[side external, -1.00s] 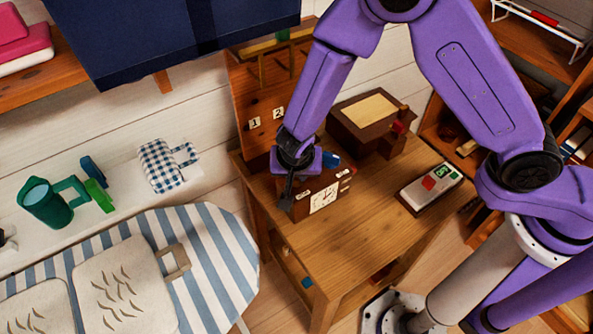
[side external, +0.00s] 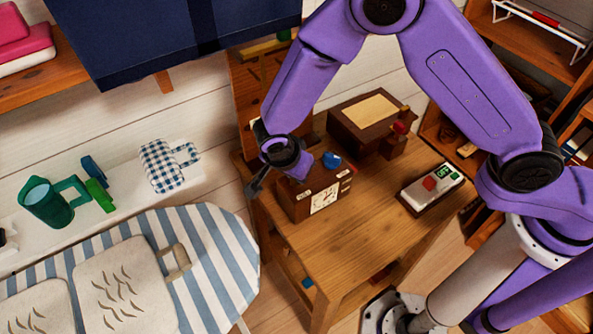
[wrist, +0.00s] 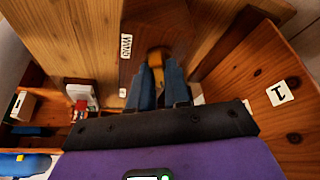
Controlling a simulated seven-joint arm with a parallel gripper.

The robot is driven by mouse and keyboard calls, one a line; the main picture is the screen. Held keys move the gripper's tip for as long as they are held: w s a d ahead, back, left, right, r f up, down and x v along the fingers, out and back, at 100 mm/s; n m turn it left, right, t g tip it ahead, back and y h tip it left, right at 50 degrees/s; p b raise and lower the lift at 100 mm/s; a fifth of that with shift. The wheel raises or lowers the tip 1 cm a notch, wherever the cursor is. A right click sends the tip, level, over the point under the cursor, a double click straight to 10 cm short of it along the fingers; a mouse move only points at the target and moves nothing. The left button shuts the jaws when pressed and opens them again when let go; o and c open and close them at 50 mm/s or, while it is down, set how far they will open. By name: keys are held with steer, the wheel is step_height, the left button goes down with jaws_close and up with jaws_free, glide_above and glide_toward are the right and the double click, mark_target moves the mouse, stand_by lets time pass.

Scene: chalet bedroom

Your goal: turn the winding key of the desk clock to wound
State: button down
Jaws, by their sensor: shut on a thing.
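A white label (wrist: 125,46) with small lettering is beside the key. The key's far part is hidden by the fingers, and its exact angle is unclear.
A brown box with a tan top (side external: 368,108) stands behind the clock. A grey device with a red button (side external: 430,190) lies at the desk's right. A wooden board (side external: 246,110) rises behind my wrist. The desk's front (side external: 350,240) is clear.

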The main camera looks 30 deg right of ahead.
steer(key=shift+w+f+m+g, duration=0.1)
steer(key=shift+m+g, duration=0.7)
steer(key=shift+m, duration=1.4)
steer(key=c, duration=1.1)
jaws_free()
steer(key=shift+a, duration=0.1)
steer(key=shift+h, duration=0.3)
steer(key=shift+v, duration=3.75)
steer(key=shift+w, duration=0.15)
